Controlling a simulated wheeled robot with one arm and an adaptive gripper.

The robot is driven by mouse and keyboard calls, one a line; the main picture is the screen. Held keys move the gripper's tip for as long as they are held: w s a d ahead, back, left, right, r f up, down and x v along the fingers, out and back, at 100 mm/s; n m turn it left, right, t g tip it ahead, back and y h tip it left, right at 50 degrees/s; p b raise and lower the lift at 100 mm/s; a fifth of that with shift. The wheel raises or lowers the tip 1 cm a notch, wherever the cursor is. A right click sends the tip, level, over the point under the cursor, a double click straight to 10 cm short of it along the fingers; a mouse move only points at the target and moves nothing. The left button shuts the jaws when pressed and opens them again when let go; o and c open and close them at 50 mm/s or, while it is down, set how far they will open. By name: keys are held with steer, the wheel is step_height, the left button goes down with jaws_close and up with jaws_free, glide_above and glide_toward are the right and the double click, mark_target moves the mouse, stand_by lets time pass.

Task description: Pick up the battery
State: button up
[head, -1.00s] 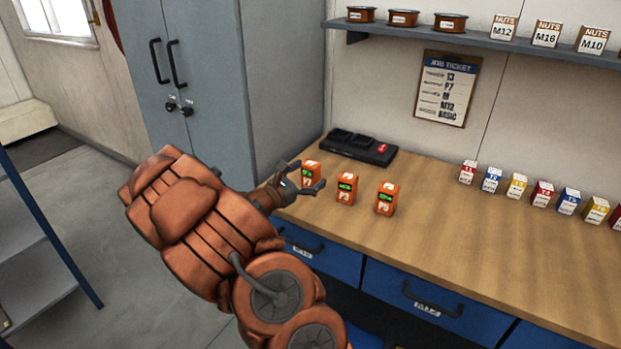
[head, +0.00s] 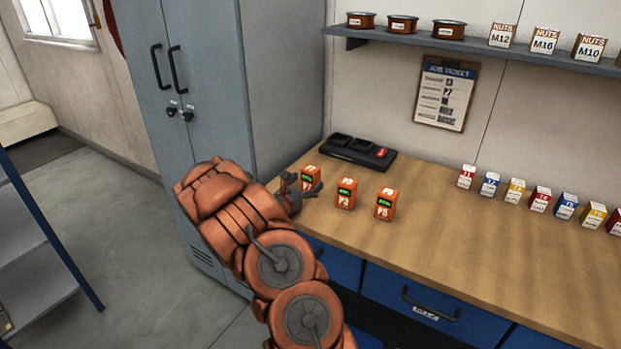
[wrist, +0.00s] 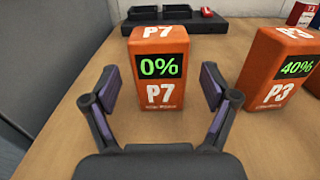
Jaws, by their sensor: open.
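Several orange batteries stand upright on the wooden bench. The leftmost battery, marked P7 with a green 0% display (wrist: 160,75), is straight ahead in the wrist view and also shows in the head view (head: 310,177). A second battery, marked P3 and 40% (wrist: 283,70), stands to its right and shows in the head view too (head: 346,194). A third battery (head: 385,205) is farther right. My gripper (wrist: 160,90) is open, its two fingers at either side of the P7 battery's lower front, with gaps visible. Nothing is held.
A black charger (head: 358,153) lies behind the batteries. A grey cabinet (head: 215,90) stands close on the left. Small coloured boxes (head: 540,199) line the back right. The job ticket (head: 445,93) hangs on the wall. The bench (head: 470,255) is clear at front right.

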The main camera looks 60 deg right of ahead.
mark_target(307, 172)
steer(key=shift+d+p, duration=0.4)
steer(key=shift+d, duration=1.05)
steer(key=shift+c, duration=0.4)
steer(key=c, duration=1.5)
steer(key=shift+o, duration=0.2)
steer(key=shift+r, duration=1.45)
steer(key=shift+a+r+b, duration=0.1)
steer(key=shift+r+b, duration=0.25)
steer(key=shift+r, duration=0.05)
steer(key=s+a+b, duration=0.6)
steer(key=b, duration=0.1)
steer(key=s+a+b, duration=0.3)
steer(key=s+b, duration=0.1)
steer(key=shift+a+r, duration=0.15)
steer(key=shift+r, duration=0.15)
steer(key=b, duration=0.2)
steer(key=s+a+b, duration=0.1)
steer(key=b, duration=0.2)
steer(key=shift+s+a+r, duration=0.1)
steer(key=shift+a+r, duration=0.2)
